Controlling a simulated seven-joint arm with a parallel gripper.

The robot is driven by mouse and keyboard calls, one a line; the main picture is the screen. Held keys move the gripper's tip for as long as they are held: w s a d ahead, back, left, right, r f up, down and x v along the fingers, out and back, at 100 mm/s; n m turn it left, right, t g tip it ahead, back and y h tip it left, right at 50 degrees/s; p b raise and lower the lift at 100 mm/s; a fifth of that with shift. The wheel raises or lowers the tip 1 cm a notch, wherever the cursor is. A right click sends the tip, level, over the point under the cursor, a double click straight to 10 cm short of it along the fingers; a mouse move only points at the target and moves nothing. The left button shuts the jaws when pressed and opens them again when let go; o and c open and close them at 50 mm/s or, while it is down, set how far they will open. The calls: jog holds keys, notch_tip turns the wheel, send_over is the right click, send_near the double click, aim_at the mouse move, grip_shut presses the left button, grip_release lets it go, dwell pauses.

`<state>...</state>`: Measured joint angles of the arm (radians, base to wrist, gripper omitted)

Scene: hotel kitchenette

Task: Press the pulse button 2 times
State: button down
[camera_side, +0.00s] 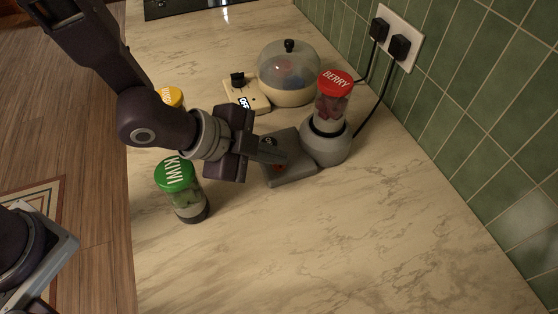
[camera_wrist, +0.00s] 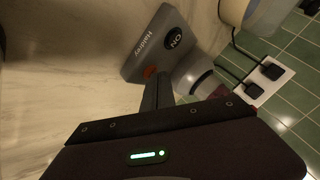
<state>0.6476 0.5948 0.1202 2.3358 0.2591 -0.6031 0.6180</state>
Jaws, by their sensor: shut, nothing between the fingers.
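The grey blender base (camera_side: 292,172) has a flat control panel extending from its round body, with a berry cup (camera_side: 333,104) under a red lid on top. The wrist view shows the panel (camera_wrist: 139,52) with a round black button (camera_wrist: 175,39) marked ON and an orange-red button (camera_wrist: 150,72). Which one is the pulse button I cannot read. My gripper (camera_side: 280,157) is shut and empty, its tips over the panel near the orange-red button. In the wrist view the shut fingers (camera_wrist: 157,92) partly cover that area. I cannot tell whether they touch.
A kiwi cup (camera_side: 182,190) with a green lid stands left of my gripper. A yellow-lidded cup (camera_side: 172,97) is partly behind my arm. A domed cooker (camera_side: 289,75) and a cream switch box (camera_side: 247,95) stand behind. Plugs and cords hang at the tiled wall. The front counter is clear.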

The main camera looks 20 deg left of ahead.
aim_at(274, 166)
dwell(0.4)
jog(key=shift+r, duration=0.7)
jog(key=shift+r, duration=2.55)
dwell(0.4)
notch_tip(274, 166, up, 4)
jog(key=shift+f, duration=0.1)
jog(key=shift+f, duration=0.1)
